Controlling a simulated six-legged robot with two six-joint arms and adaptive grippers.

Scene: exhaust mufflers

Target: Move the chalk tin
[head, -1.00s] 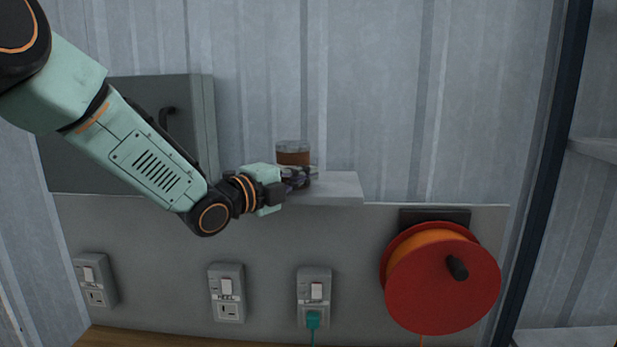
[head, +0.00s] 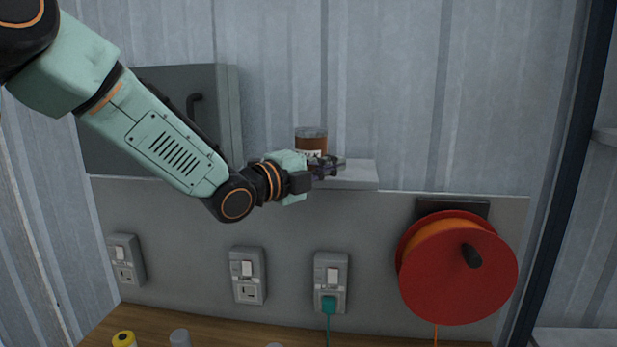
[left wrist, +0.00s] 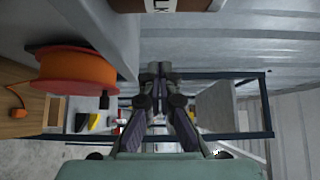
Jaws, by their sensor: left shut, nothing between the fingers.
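The chalk tin (head: 312,143), a brown cylinder with a greyish lid and a pale label, stands upright on a small light-grey shelf (head: 360,174) on the wall. My left gripper (head: 337,166) is in front of the tin and the shelf, shut and empty, and hides the tin's lower part. In the left wrist view, the tin (left wrist: 190,5) shows only at the top edge, with the letters "LK" on its label. There the left gripper's fingers (left wrist: 158,74) are together, below the tin in the picture. My right gripper is out of view.
A grey wall cabinet (head: 160,110) is left of the shelf. Below are several sockets, one with a teal plug (head: 328,305). A red and orange cable reel (head: 458,268) hangs at the right. A wooden bench (head: 200,325) with a yellow-topped item (head: 124,339) is below.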

